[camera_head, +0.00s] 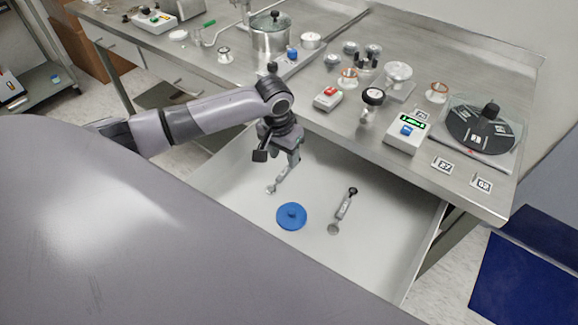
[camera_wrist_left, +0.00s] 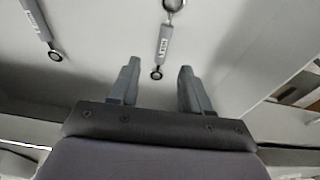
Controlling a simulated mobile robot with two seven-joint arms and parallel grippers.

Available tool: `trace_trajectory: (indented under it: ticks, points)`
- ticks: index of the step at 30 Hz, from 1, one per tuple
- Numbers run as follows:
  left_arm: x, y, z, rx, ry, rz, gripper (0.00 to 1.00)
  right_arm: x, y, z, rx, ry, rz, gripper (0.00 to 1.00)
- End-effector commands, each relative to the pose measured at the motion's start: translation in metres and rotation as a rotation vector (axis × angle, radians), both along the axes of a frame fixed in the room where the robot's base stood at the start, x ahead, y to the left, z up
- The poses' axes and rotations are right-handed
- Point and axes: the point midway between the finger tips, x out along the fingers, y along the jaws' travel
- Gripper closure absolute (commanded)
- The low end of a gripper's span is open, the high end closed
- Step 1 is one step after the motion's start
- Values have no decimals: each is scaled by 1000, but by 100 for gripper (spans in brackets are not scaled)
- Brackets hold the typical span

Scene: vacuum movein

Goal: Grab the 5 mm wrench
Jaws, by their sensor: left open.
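Two grey wrenches with ring ends lie on the white floor of an open drawer (camera_head: 245,165). One wrench (camera_head: 279,181) lies just below my left gripper (camera_head: 284,157), and the other wrench (camera_head: 342,212) lies further right. In the left wrist view, a labelled wrench (camera_wrist_left: 163,40) lies straight ahead between the lines of the fingers, and another (camera_wrist_left: 40,25) shows at the upper left. The labels are too small to read, so I cannot tell which is the 5 mm one. My left gripper (camera_wrist_left: 157,70) is open and empty, apart from both wrenches. My right gripper is not in view.
A blue round lid (camera_head: 291,216) lies in the drawer between the wrenches. The steel counter (camera_head: 440,65) above the drawer holds a pot (camera_head: 270,38), a red-button box (camera_head: 327,98), a display box (camera_head: 407,132) and a black dial plate (camera_head: 470,135). Drawer walls surround the wrenches.

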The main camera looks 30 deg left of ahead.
Motion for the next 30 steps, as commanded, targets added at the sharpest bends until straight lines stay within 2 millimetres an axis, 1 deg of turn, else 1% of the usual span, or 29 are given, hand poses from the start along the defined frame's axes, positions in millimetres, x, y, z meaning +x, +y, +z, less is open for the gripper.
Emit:
trace_trajectory:
  ticks: [1, 5, 9, 12, 16, 22, 23, 24, 26, 27, 30]
  points:
    - [0, 0, -7, 0, 2, 0, 53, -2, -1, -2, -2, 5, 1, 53]
    - [0, 2, -22, 1, 3, 1, 53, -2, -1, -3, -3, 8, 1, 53]
    - [0, 3, -45, 0, 2, 1, 53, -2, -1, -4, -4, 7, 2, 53]
    - [2, 3, -55, 0, 1, 0, 53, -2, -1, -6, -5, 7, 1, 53]
    - [3, 3, -61, 0, -1, -1, 53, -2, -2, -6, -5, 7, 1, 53]
    - [3, 3, -61, 0, -1, -1, 53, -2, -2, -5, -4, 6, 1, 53]
    - [3, 3, -61, 0, -1, -1, 62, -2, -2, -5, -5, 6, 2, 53]
    - [3, 3, -61, 0, -1, -1, 75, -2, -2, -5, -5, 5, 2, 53]
    - [3, 3, -61, 0, -1, -1, 95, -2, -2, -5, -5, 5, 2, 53]
    - [3, 3, -61, 0, -1, -1, 100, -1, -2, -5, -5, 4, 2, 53]
    - [3, 3, -60, 0, -2, 0, 100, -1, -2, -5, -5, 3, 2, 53]
